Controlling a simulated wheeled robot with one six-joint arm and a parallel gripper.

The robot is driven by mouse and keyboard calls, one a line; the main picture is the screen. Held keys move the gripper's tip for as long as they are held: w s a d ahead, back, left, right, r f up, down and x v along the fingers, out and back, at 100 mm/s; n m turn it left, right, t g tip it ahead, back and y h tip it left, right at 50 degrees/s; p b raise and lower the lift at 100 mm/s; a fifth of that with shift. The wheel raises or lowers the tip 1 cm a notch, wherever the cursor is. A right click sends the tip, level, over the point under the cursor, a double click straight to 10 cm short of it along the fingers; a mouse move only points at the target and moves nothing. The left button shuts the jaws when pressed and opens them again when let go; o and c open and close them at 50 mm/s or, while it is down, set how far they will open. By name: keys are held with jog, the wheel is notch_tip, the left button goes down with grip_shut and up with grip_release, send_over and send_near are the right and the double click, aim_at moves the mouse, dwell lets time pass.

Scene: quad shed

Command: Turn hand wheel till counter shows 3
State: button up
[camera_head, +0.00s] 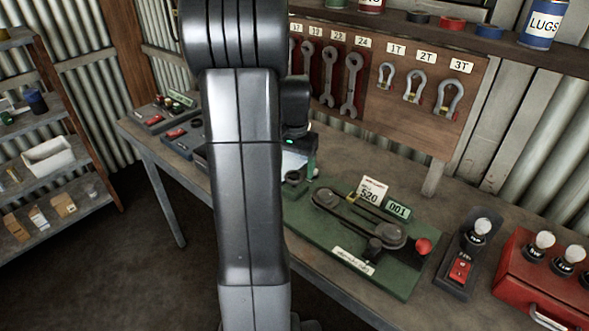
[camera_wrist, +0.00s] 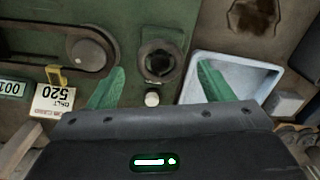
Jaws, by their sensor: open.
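A green base plate (camera_head: 335,240) on the bench carries a dark belt running around two pulleys (camera_head: 352,218). The counter (camera_head: 398,211) beside the belt reads 001; it also shows upside down in the wrist view (camera_wrist: 12,88). A red ball knob (camera_head: 423,246) stands at the plate's right end, near a dark round hub (camera_head: 386,238). I cannot tell which part is the hand wheel. My gripper (camera_wrist: 158,85) is open and empty above the plate's other end. A dark ring (camera_wrist: 160,61) and a small white knob (camera_wrist: 152,99) show between its green fingers. My arm hides part of the bench.
A white card (camera_head: 371,190) reading 520 stands by the counter. A pale tray (camera_wrist: 235,78) lies beside the plate. A lever switch box (camera_head: 466,260) and a red case (camera_head: 545,270) stand right. Wrenches and shackles (camera_head: 412,83) hang on the board behind.

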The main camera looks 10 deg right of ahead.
jog(key=shift+f, duration=1)
jog(key=c, duration=1)
jog(key=shift+n, duration=0.3)
